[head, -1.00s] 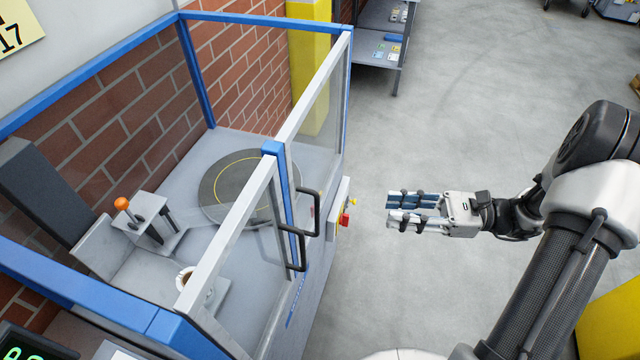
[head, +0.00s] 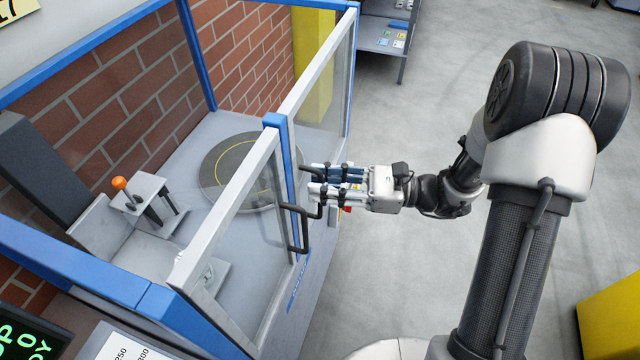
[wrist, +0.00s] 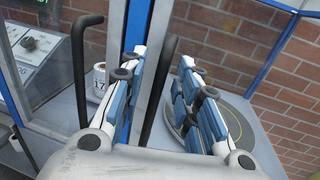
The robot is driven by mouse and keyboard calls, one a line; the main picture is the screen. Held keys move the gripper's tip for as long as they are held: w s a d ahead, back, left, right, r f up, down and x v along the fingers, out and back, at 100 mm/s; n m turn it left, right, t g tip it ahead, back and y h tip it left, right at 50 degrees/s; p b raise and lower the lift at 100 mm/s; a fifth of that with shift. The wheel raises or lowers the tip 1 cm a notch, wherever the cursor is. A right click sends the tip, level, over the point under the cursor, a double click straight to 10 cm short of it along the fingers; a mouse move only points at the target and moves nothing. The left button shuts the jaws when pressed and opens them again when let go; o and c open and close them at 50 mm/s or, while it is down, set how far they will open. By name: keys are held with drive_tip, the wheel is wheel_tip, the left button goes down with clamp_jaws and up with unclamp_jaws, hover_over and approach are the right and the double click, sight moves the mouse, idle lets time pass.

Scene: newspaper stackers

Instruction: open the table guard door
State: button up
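The table guard is a blue frame (head: 160,300) with two clear door panels edged in light grey, which meet at a blue post (head: 277,122). Both panels look shut. The near door (head: 225,205) has a black bar handle (head: 303,232); this handle is at left in the wrist view (wrist: 80,70). The far door (head: 318,75) has a similar handle, mostly hidden by my gripper in the head view. In the wrist view this far handle (wrist: 158,92) stands between my fingers. My gripper (head: 318,180) is open around it; I cannot tell whether they touch.
Behind the panels are a round dark turntable (head: 243,165) and a stand with an orange-knobbed lever (head: 120,184). A red button (head: 347,209) sits just below my gripper. Open grey floor (head: 430,270) lies right of the guard; a shelf (head: 385,40) stands behind.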

drive_tip(key=shift+a, duration=0.5)
clamp_jaws()
idle(0.5)
